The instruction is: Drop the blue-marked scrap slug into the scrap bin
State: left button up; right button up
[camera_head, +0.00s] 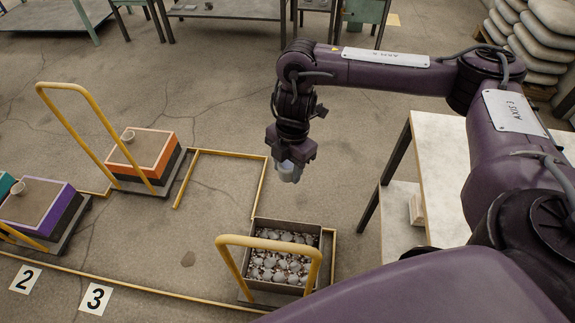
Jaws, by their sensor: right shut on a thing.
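My right gripper (291,158) hangs pointing down in the middle of the head view. It is shut on a small pale blue-grey piece, the slug (288,173), which shows below the jaws. A distinct blue mark on it cannot be made out. The scrap bin (262,284) is a dark open box filled with several pale metal pieces, low in the middle of the view. The gripper and slug are above the floor, apart from the bin, and appear beyond it in the picture. My left gripper is not in view.
The bin stands on a cart with a yellow handle (222,250). Yellow rails (258,190) edge the floor bay. Carts with an orange box (152,143) and a purple box (52,220) stand left. A pale table (432,150) is right, under my arm.

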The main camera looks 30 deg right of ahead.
jog(key=o, duration=1.2)
jog(key=r, duration=0.2)
jog(key=r+p, duration=0.1)
jog(key=r, duration=0.2)
jog(key=r+p, duration=0.1)
jog(key=r, duration=0.1)
jog(key=shift+w+d+r, duration=0.15)
jog(key=shift+d+r, duration=0.25)
